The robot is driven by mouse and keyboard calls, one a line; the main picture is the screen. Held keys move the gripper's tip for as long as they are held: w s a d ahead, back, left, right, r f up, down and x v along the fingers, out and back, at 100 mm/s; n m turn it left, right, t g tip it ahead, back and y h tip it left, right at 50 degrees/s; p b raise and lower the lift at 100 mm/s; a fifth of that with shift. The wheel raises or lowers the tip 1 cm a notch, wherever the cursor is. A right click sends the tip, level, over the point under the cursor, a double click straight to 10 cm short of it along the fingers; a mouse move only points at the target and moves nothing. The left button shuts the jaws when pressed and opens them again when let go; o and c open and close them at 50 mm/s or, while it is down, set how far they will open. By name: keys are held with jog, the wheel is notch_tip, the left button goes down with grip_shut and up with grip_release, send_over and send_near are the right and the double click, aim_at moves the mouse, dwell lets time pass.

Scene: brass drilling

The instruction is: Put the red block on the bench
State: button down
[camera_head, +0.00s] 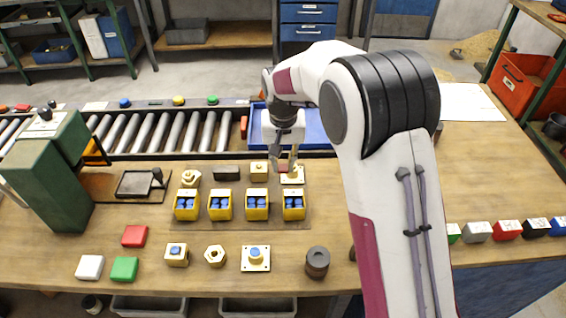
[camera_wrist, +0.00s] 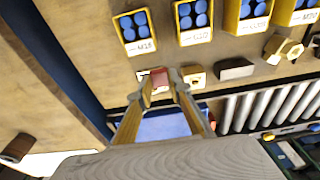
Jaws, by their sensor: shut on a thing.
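My gripper (camera_head: 287,170) is behind the row of yellow bins, pointing down, above the bench (camera_head: 390,255). In the wrist view its fingertips (camera_wrist: 161,80) are closed on a small red block (camera_wrist: 158,78), of which only a part shows. The held block seems to be a little above the bench, near a yellow-and-white plate (camera_head: 294,177); I cannot tell whether it touches anything. Another red block (camera_head: 134,236) lies on the bench at the front left, beside a white block (camera_head: 90,267) and a green block (camera_head: 124,269).
Yellow bins (camera_head: 257,213) with blue contents stand in a row before my gripper. A roller conveyor (camera_head: 160,133) and a blue tray (camera_head: 315,140) are behind. Brass parts (camera_head: 215,255) and a dark cylinder (camera_head: 317,262) stand in front. Colored blocks (camera_head: 507,229) line the right front edge.

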dwell(0.3)
jog(key=s+d+f, duration=0.1)
jog(key=s+d, duration=0.3)
jog(key=d, duration=0.1)
jog(key=s+d+f, duration=0.2)
jog(key=s+d, duration=0.3)
jog(key=s+d+f, duration=0.1)
jog(key=s+d, duration=0.3)
jog(key=d, duration=0.1)
jog(key=shift+s+d+f, duration=0.1)
jog(key=shift+s+f, duration=0.2)
jog(key=shift+f, duration=0.05)
jog(key=shift+s+d+f, duration=0.15)
jog(key=shift+s+d, duration=0.15)
jog(key=shift+s, duration=0.25)
jog(key=shift+w, duration=0.1)
jog(key=w+a+r, duration=0.1)
jog(key=w+a, duration=0.3)
jog(key=a, duration=0.1)
jog(key=w+a+r, duration=0.2)
jog(key=w+a, duration=0.3)
jog(key=w+a+r, duration=0.2)
jog(key=w+a, duration=0.2)
jog(key=w, duration=0.1)
jog(key=shift+a, duration=0.4)
jog(key=shift+w+a+r, duration=0.2)
jog(key=shift+w+a, duration=0.05)
jog(key=shift+a, duration=0.2)
